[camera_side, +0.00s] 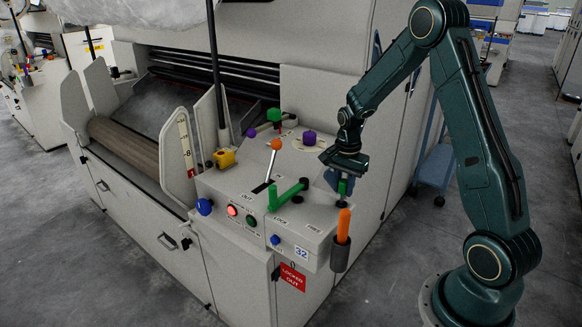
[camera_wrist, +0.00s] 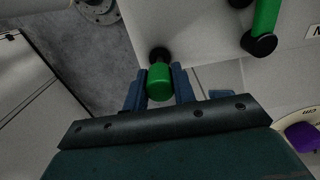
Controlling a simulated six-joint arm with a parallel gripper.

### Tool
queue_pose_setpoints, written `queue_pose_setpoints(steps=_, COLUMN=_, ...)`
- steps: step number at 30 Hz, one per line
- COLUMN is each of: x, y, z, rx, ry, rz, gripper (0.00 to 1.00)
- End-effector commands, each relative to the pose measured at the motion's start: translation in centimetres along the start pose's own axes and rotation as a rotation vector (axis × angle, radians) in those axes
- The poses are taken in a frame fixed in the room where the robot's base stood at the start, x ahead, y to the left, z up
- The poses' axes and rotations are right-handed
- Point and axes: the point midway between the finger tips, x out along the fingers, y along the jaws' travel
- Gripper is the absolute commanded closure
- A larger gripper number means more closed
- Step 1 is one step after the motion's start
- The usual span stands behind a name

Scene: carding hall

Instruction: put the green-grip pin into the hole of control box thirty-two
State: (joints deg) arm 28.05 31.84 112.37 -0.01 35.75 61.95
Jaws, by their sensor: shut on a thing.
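The green-grip pin (camera_wrist: 159,82) is between the two blue fingers of my gripper (camera_wrist: 159,92) in the wrist view. My gripper (camera_side: 342,176) is shut on its green grip (camera_side: 343,187), which shows below the jaws in the side view. The pin looks roughly upright, with a dark part under the grip, at the right end of control box thirty-two (camera_side: 262,235). The box carries a blue "32" label (camera_side: 301,252). The pin's lower end and the hole are not clearly visible, so I cannot tell whether the pin is in it.
A green lever (camera_side: 288,196) lies across the box top, left of the pin. An orange-handled tool (camera_side: 344,224) stands in a holder (camera_side: 340,256) on the box's front right. An orange-knobbed lever (camera_side: 275,145), purple knob (camera_side: 309,138) and red "locked out" tag (camera_side: 293,277) are nearby.

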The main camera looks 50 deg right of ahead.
Motion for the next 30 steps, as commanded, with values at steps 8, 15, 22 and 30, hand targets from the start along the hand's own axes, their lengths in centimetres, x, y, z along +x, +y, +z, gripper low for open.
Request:
queue_pose_setpoints(steps=8, x=0.2, y=0.0, z=0.0, rx=0.0, ry=0.0, rz=0.0, gripper=0.48)
queue_pose_setpoints(steps=15, x=0.2, y=0.0, z=0.0, rx=0.0, ry=0.0, rz=0.0, gripper=0.48)
queue_pose_setpoints(steps=22, x=-0.3, y=0.0, z=0.0, rx=0.0, ry=0.001, rz=-0.001, gripper=0.48)
queue_pose_setpoints(steps=30, x=-3.0, y=-0.1, z=0.0, rx=0.0, ry=0.002, rz=-0.003, gripper=0.48)
